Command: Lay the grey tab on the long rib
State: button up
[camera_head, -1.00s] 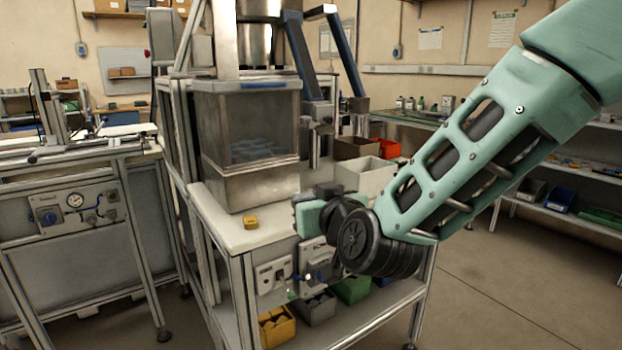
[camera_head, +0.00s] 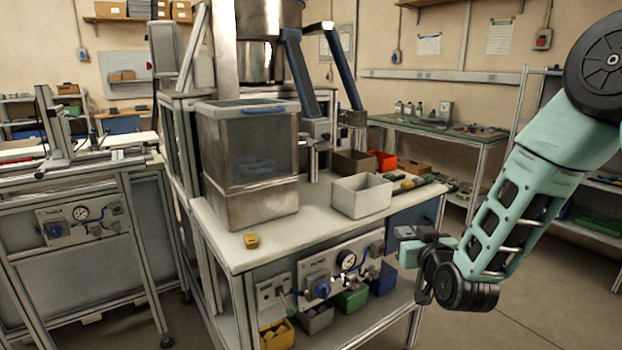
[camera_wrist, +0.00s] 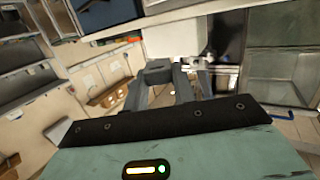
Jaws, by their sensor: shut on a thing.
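My gripper (camera_head: 405,246) is at the right front of the white-topped workbench (camera_head: 222,228), in front of its side panel. In the wrist view my gripper (camera_wrist: 178,80) is shut on a small grey piece (camera_wrist: 158,68), which shows at its fingertips. It looks like the grey tab, but its outline blends with the grey fingers. In the head view the piece is too small to make out clearly. I cannot make out the long rib in either view.
A yellow block (camera_head: 251,240) lies on the bench's front left. A clear-walled hopper box (camera_head: 248,160) and an open white bin (camera_head: 362,195) stand on the bench. Coloured bins (camera_head: 350,299) sit on its lower shelf. Open floor (camera_head: 520,315) lies to the right.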

jog(key=s+d+f+m+h+p, duration=0.15)
jog(key=d+f, duration=0.25)
jog(key=d, duration=0.7)
jog(key=s+f, duration=0.6)
jog(key=f, duration=0.6)
jog(key=shift+s+a+f, duration=0.15)
jog(key=shift+s+f, duration=0.1)
jog(key=shift+s, duration=0.15)
jog(key=shift+a, duration=0.1)
